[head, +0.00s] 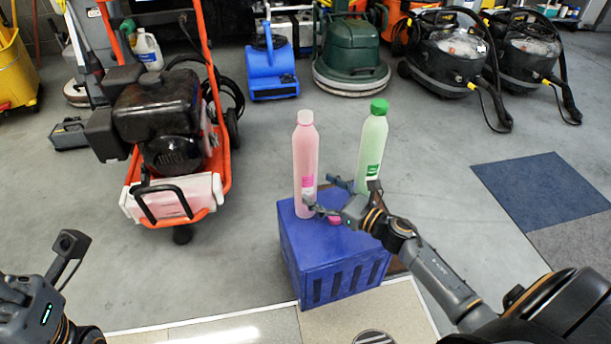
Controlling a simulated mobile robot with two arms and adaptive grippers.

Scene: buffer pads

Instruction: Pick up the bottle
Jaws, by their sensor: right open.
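A tall pink bottle (305,155) with a pale pink cap stands upright on a blue slotted box (330,255). A pale green bottle (371,150) with a green cap stands upright to its right; its base is partly hidden by my right gripper. My right gripper (324,192) is open, with its fingers spread towards the pink bottle's lower right side. One fingertip overlaps the bottle in the picture; I cannot tell whether it touches. A small magenta thing (335,220) shows on the box below the gripper. My left arm shows at the lower left, without its fingers.
An orange-framed machine (165,135) stands to the left. A blue blower (270,70), a green floor machine (350,55) and black vacuums (450,50) line the back. Blue carpet (545,190) lies at right. The grey floor around the box is mostly clear.

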